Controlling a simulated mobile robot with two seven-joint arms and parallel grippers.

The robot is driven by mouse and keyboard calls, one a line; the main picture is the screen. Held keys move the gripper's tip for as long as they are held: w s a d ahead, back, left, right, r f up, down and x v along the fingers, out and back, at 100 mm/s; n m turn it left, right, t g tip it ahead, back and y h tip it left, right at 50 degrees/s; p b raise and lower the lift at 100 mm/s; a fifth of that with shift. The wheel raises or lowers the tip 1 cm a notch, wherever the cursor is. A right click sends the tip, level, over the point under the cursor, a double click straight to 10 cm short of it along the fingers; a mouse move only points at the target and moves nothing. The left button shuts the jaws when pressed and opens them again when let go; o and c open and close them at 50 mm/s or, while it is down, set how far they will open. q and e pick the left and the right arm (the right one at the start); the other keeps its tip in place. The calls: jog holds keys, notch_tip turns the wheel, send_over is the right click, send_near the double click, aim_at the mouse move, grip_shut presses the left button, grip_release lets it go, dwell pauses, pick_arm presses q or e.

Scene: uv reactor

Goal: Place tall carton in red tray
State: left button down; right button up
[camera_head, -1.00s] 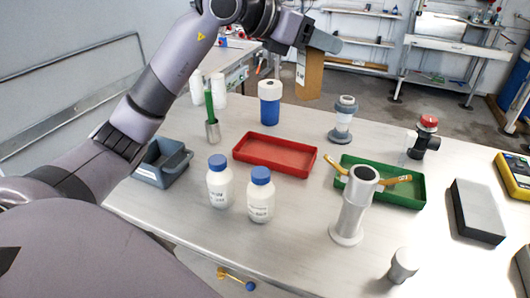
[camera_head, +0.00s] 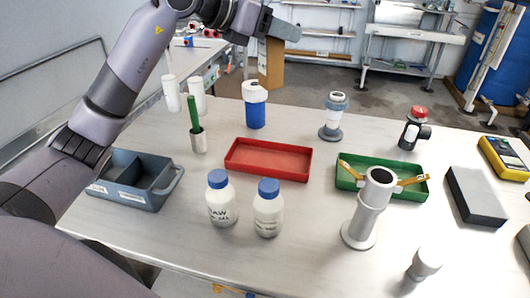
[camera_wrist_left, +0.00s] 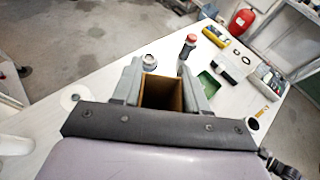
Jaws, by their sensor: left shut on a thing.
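My left gripper (camera_head: 270,28) is shut on the tall brown carton (camera_head: 271,64) and holds it upright above the far side of the table. In the left wrist view the carton (camera_wrist_left: 162,93) shows its open top between the two grey fingers (camera_wrist_left: 166,88). The red tray (camera_head: 267,160) lies empty on the table, nearer than the carton and below it in the head view. My right gripper is out of view.
A blue-and-white container (camera_head: 255,106) stands behind the red tray. Two blue-capped bottles (camera_head: 221,200) (camera_head: 267,209) stand in front of it.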

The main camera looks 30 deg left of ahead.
pick_arm(q)
notch_tip(320, 180, down, 20)
jog(key=shift+b, duration=0.4)
jog(key=shift+f, duration=0.15)
jog(key=c, duration=0.6)
grip_release()
jog(key=shift+r+b+v, duration=0.1)
jog(key=shift+b+v, duration=0.4)
jog(key=shift+v, duration=2.55)
jog(key=shift+r+b+v, duration=0.15)
jog(key=shift+b+v, duration=0.3)
jog(key=shift+v, duration=2.6)
